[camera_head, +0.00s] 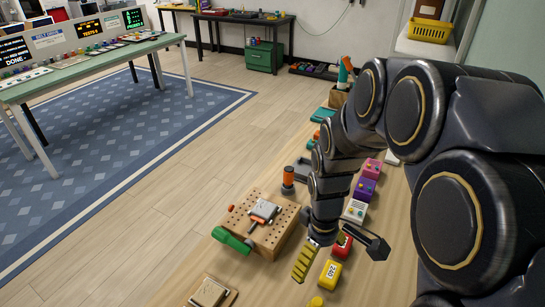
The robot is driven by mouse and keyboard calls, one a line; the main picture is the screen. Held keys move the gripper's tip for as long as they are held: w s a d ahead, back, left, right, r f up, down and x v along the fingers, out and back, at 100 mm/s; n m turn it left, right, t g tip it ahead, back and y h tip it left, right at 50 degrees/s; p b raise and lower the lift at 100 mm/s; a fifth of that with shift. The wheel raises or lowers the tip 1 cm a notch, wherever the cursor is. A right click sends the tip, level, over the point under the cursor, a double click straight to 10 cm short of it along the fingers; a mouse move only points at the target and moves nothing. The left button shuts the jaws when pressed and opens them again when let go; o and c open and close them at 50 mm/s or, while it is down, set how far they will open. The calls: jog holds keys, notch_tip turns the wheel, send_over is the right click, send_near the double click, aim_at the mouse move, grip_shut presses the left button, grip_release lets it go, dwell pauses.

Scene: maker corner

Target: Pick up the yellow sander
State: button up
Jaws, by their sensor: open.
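The yellow sander (329,276) appears to be the small yellow block with a pale numbered label, lying on the wooden bench top (375,280) at the lower middle. My gripper (338,264) is open, with its fingers spread to the left and right in the picture. The left finger shows a ridged yellow pad; the right finger is dark. The sander shows between and just below the fingers in the picture. I see no contact, but the height gap cannot be told from this view.
A red block (343,246) sits right behind the sander, with white (355,210) and purple (365,189) blocks farther back. A small yellow round thing (316,302) is in front. A pegboard-like wooden block (270,237) with a green handle (231,239) stands left.

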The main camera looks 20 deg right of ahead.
aim_at(331, 271)
jog(key=w+d+f+n, duration=0.1)
jog(key=d+f, duration=0.2)
jog(key=f, duration=0.1)
jog(key=w+d+f+n, duration=0.1)
jog(key=w+d+f, duration=0.1)
jog(key=f, duration=0.2)
jog(key=w+d+f+n, duration=0.1)
jog(key=w+d+f, duration=0.1)
jog(key=f, duration=0.3)
jog(key=shift+w+d+n+t, duration=0.2)
jog(key=shift+d+n+t, duration=0.2)
jog(key=shift+d, duration=0.45)
notch_tip(331, 271, down, 2)
jog(key=shift+f, duration=0.1)
jog(key=shift+w+a+f, duration=0.1)
jog(key=shift+a+f, duration=0.05)
jog(key=shift+f, duration=1.3)
jog(key=shift+w+a+f, duration=0.1)
jog(key=shift+f, duration=1.35)
jog(key=c, duration=0.8)
